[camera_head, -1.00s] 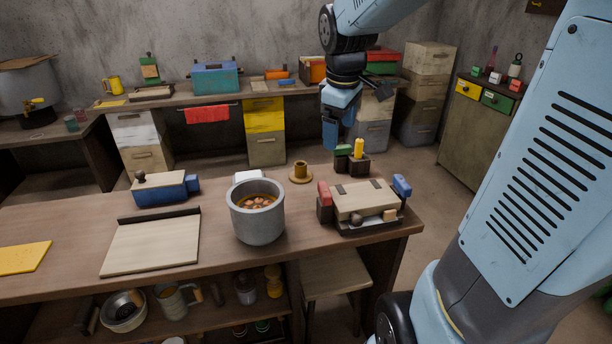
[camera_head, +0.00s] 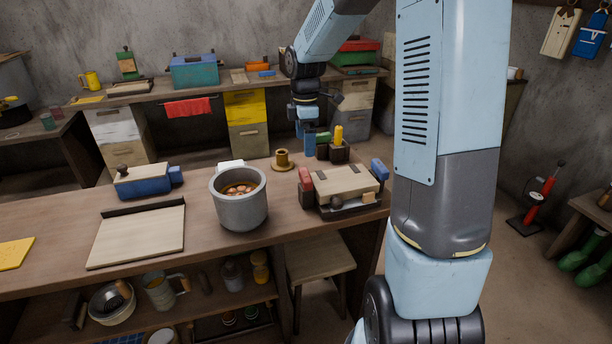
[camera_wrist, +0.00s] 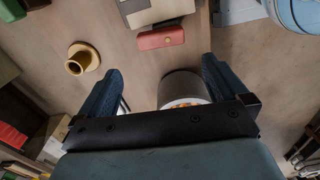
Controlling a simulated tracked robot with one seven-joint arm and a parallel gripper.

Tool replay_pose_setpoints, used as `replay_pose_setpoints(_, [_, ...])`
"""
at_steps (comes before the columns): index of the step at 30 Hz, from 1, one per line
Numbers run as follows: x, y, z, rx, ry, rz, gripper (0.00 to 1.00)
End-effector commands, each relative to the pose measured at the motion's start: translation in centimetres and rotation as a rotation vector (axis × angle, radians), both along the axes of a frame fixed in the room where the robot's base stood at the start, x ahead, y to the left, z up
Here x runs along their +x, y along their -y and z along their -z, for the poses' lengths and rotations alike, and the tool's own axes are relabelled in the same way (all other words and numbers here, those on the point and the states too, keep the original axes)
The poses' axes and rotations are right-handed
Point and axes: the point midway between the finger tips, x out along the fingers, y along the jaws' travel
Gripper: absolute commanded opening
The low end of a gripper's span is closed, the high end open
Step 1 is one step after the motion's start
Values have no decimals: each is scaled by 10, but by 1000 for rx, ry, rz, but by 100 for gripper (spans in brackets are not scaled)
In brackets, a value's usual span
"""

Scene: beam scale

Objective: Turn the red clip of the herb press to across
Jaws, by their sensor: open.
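The herb press (camera_head: 345,184) is a box with a pale wooden lid at the right part of the workbench. Its red clip (camera_head: 305,180) sits at the left end and a blue clip (camera_head: 379,169) at the right end. In the wrist view the red clip (camera_wrist: 160,39) shows as a long bar along the edge of the pale press (camera_wrist: 158,11). My gripper (camera_head: 308,143) hangs behind the press in the head view. In the wrist view its two dark blue fingers (camera_wrist: 160,88) are spread, empty and apart from the clip.
A grey pot of food (camera_head: 238,209) stands left of the press. A brown cup on a round base (camera_head: 282,160) and a dark holder with a yellow-topped piece (camera_head: 338,148) stand behind it. A pale board (camera_head: 138,238) lies farther left.

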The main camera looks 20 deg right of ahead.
Motion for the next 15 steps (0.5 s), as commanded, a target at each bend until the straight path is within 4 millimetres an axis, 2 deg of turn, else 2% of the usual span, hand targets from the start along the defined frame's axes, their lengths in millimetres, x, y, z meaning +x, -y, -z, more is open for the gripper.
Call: replay_pose_setpoints(15, [-1,0,90,0,-4,2,100])
